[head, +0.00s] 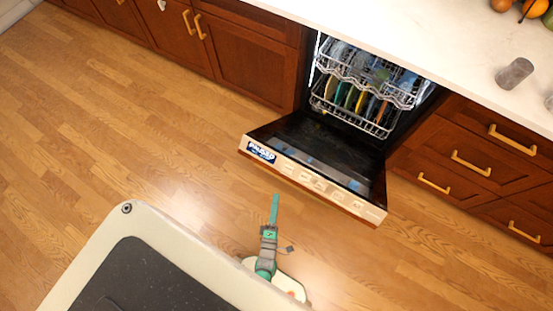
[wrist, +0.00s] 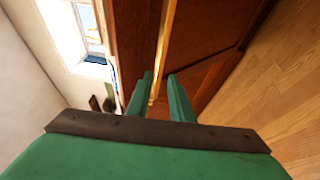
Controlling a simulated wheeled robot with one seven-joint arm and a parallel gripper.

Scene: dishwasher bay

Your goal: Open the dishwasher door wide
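The dishwasher door (head: 315,165) is hinged at its bottom and tipped far down from the opening, sloping out over the floor. Its dark inner face and pale top edge show in the head view. My gripper (head: 275,200) is in front of the door, near its top edge. In the wrist view, my two green fingers (wrist: 160,74) stand apart with a gap between them. A gold bar (wrist: 166,45), which looks like a handle on a brown wood panel (wrist: 210,40), runs into the gap between the fingertips. I cannot tell whether they touch it.
Dish racks (head: 360,85) with plates sit inside the dishwasher. Brown cabinets with gold handles flank it (head: 250,60). A white counter (head: 440,35) above holds a grey cup (head: 514,74) and fruit. The wood floor (head: 130,120) to the left is clear.

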